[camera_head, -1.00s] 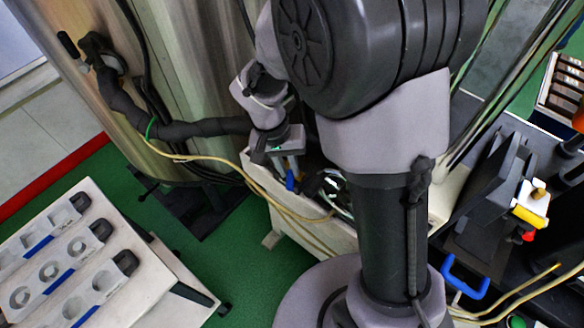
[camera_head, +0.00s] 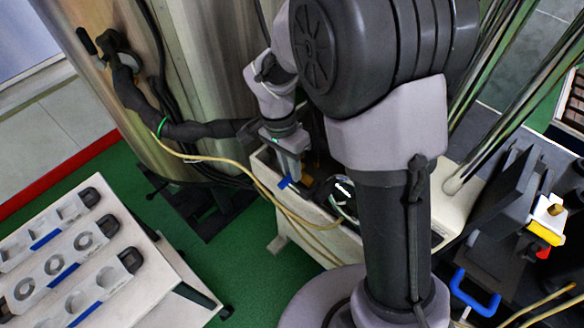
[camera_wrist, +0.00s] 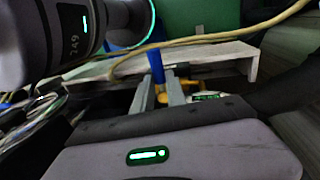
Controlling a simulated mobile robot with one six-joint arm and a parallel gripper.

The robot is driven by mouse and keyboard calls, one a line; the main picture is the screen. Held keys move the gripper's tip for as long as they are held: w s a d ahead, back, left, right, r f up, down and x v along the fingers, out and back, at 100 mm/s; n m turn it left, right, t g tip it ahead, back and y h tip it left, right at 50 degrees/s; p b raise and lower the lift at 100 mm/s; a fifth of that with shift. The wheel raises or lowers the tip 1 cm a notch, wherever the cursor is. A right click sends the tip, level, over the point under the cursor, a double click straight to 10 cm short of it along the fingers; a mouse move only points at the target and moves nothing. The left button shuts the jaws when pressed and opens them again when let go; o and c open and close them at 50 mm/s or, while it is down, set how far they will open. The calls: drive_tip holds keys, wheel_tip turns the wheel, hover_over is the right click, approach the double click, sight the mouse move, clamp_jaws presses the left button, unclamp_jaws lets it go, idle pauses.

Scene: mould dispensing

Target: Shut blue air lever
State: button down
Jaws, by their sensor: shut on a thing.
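The blue air lever (camera_head: 284,182) sits at the near edge of the white housing, just under my gripper (camera_head: 289,165). In the head view it points down and to the left. In the wrist view the blue lever (camera_wrist: 155,66) stands between the tips of my gripper's two fingers (camera_wrist: 160,84). My gripper is shut on the lever. Some brass-coloured fitting (camera_wrist: 190,92) shows just behind the fingers. The valve body under the lever is mostly hidden by my fingers.
A yellow hose (camera_head: 262,188) runs beside the lever across the white housing (camera_head: 300,238). A steel tank (camera_head: 195,60) with a black hose stands behind. White mould trays (camera_head: 60,255) with blue strips lie at left. A blue handle (camera_head: 474,290) is at lower right.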

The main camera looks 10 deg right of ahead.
idle(0.5)
drive_tip(key=c, duration=1.3)
unclamp_jaws()
drive_tip(key=shift+c, duration=0.2)
wheel_tip(320, 180, up, 17)
drive_tip(key=w+a+p, duration=0.2)
drive_tip(key=w+p, duration=0.1)
drive_tip(key=p, duration=0.4)
